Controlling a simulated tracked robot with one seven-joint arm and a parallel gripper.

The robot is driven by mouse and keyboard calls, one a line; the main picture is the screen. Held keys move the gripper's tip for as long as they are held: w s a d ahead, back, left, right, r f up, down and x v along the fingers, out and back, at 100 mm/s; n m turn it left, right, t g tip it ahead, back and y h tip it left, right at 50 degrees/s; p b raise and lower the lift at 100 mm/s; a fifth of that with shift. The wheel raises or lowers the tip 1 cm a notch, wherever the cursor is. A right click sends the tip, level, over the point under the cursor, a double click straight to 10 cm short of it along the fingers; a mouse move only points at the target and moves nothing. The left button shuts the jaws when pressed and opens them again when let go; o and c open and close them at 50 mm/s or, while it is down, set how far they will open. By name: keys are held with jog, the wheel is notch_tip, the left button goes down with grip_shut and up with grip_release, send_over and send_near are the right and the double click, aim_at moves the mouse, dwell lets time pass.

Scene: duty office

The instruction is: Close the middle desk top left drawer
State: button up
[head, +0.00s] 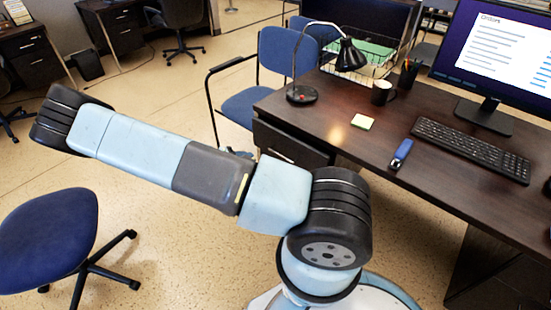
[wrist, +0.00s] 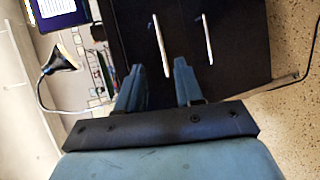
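The middle desk (head: 345,140) has a dark top left drawer (head: 290,145) under its desktop, partly hidden by my arm in the head view. In the wrist view, which is turned sideways, the dark drawer fronts show two pale bar handles. The handle nearer the desktop (wrist: 161,45) looks longer than the lower drawer's handle (wrist: 208,38). I cannot tell exactly how far the top drawer stands out. My gripper (wrist: 159,66) is open and empty, with its two fingers apart and facing the drawer fronts. In the picture the upper handle lies between the fingertips; contact is not clear.
On the desk are a black lamp (head: 345,55), a mug (head: 381,92), sticky notes (head: 362,121), a blue stapler (head: 401,153), a keyboard (head: 470,147) and a monitor (head: 490,60). Blue chairs stand behind (head: 285,70) and at lower left (head: 48,240). Floor between them is open.

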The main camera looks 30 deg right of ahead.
jog(key=d+f+t+h, duration=0.1)
jog(key=d+f, duration=0.4)
jog(key=d, duration=0.9)
jog(key=shift+d+f+n+h, duration=0.2)
jog(key=shift+d+n+h, duration=0.2)
jog(key=shift+h, duration=0.1)
grip_shut()
jog(key=shift+a+f, duration=0.1)
jog(key=shift+f, duration=0.05)
dwell(1.0)
